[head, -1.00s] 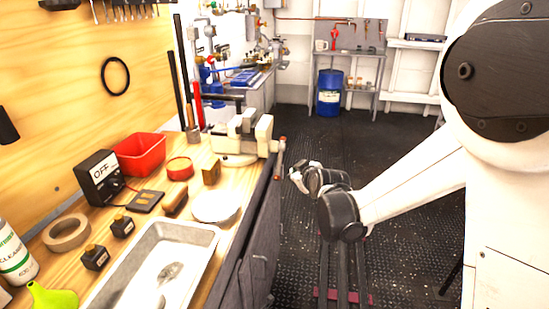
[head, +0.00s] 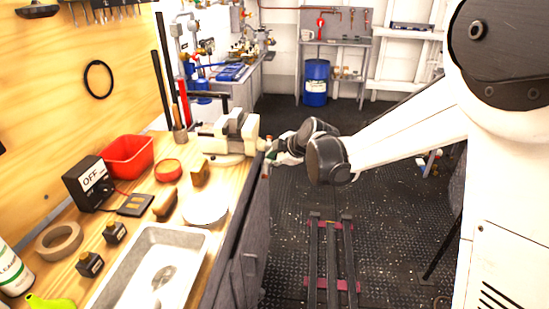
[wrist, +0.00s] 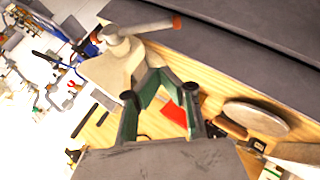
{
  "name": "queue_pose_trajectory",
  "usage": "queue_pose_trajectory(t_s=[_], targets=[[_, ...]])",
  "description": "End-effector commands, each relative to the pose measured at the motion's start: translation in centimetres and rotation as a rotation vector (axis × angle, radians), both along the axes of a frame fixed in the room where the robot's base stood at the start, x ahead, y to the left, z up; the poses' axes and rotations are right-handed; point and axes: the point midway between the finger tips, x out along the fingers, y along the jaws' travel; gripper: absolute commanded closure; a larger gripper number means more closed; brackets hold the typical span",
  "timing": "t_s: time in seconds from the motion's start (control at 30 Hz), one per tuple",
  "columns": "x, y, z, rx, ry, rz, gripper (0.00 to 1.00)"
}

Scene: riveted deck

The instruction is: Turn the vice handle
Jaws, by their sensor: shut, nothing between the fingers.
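The white vice (head: 232,136) is at the bench's right edge in the head view; it also shows in the wrist view (wrist: 112,70). Its handle (head: 267,160) is a thin bar with reddish ends at the vice's right side. In the wrist view the handle (wrist: 150,27) lies nearly level across the top, with an orange end at right. My gripper (head: 281,157) is just right of the handle. In the wrist view its green fingers (wrist: 157,78) meet at the tips, shut and empty, below the handle. I cannot tell whether they touch the vice.
The wooden bench holds a red bin (head: 126,156), a metal tray (head: 150,268), an OFF box (head: 90,183) and small items left of the vice. Tall bars (head: 170,80) stand behind it.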

Motion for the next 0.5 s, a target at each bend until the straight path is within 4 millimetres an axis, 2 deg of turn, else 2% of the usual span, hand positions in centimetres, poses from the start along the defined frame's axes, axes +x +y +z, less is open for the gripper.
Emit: queue_pose_trajectory(t_s=[0.33,0.5], targets=[[3.6,2.9,-4.0,0.0,0.0,0.0,1.0],[4.9,2.1,-5.8,-0.001,0.0,-0.002,1.0]])
